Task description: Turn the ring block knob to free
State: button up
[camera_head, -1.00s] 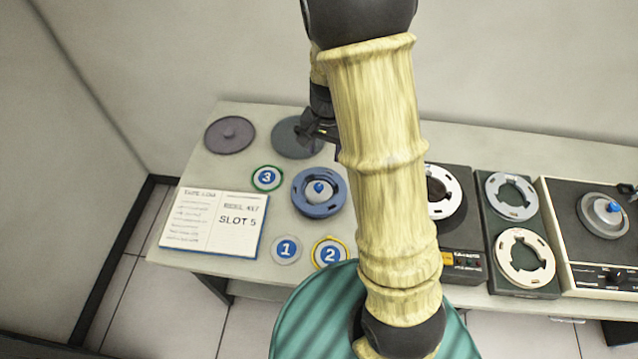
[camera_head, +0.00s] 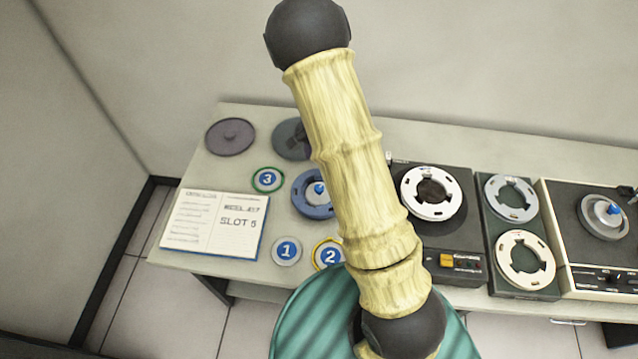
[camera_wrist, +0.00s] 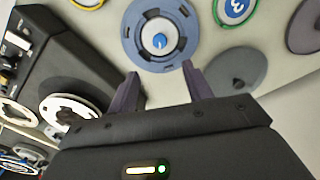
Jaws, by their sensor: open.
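A blue slotted ring (camera_head: 303,203) lies on the table around a pale hub with a small blue knob (camera_head: 319,188); I take this to be the ring block knob. My arm covers its right part in the head view. The wrist view shows the blue ring (camera_wrist: 133,42) whole, with the knob (camera_wrist: 160,41) at its centre. My gripper (camera_wrist: 160,83) is open and empty, its two dark fingers apart. In that picture the fingertips sit just below the ring, and the knob lies beyond them. I cannot tell the height gap. The head view hides my gripper behind my arm.
Numbered discs 3 (camera_head: 268,180), 1 (camera_head: 286,250) and 2 (camera_head: 328,254) lie around the ring. Dark discs (camera_head: 230,136) lie behind, an open log book (camera_head: 213,224) at left. A reel machine (camera_head: 446,250), a two-reel holder (camera_head: 497,292) and another machine (camera_head: 585,250) stand right.

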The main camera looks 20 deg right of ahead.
aim_at(319, 190)
notch_tip(319, 190, down, 14)
jog(key=p, duration=0.2)
jog(key=shift+p, duration=0.4)
jog(key=c, duration=1)
